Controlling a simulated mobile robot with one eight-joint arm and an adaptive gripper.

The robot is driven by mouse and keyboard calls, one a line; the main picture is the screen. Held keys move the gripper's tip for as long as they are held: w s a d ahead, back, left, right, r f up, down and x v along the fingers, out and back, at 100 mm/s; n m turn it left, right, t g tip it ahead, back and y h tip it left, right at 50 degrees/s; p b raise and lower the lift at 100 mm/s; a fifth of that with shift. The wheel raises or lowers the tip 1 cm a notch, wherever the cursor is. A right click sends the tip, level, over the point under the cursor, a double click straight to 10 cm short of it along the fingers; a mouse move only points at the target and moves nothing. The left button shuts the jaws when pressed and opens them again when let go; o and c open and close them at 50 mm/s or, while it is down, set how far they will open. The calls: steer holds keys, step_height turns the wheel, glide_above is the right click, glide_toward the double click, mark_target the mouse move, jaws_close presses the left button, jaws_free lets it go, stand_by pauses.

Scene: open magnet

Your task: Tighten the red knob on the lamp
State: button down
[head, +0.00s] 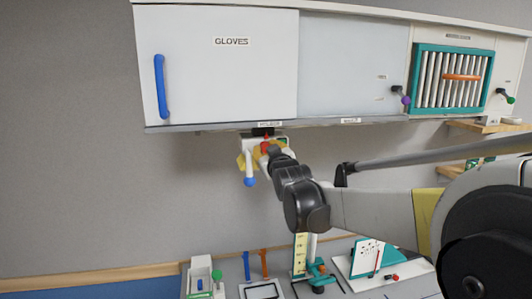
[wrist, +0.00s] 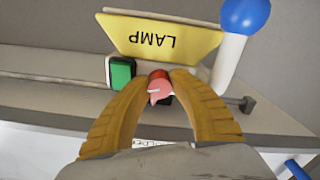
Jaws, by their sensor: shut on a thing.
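The lamp (head: 244,160) is mounted under the wall cabinet, left of the picture's middle in the head view. In the wrist view its yellow label plate (wrist: 160,40) reads LAMP upside down. The red knob (wrist: 158,87) sits between the two tan fingers of my gripper (wrist: 160,92), which is shut on it. In the head view the knob is a small red spot (head: 265,147) at my gripper (head: 262,154). A green button (wrist: 122,73) is just left of the fingers in the wrist view. The knob's base is partly hidden.
A white handle with a blue ball (wrist: 245,14) stands right of the plate. The GLOVES cabinet (head: 215,70) with a blue handle hangs above my gripper. Below is a bench with a green-knobbed box (head: 201,280) and a teal-framed board (head: 371,258). Grey wall lies free at left.

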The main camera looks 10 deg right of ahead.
steer(key=shift+m+b, duration=0.4)
steer(key=shift+m, duration=1.4)
steer(key=c, duration=1.1)
jaws_free()
steer(key=shift+c, duration=0.2)
steer(key=s, duration=0.8)
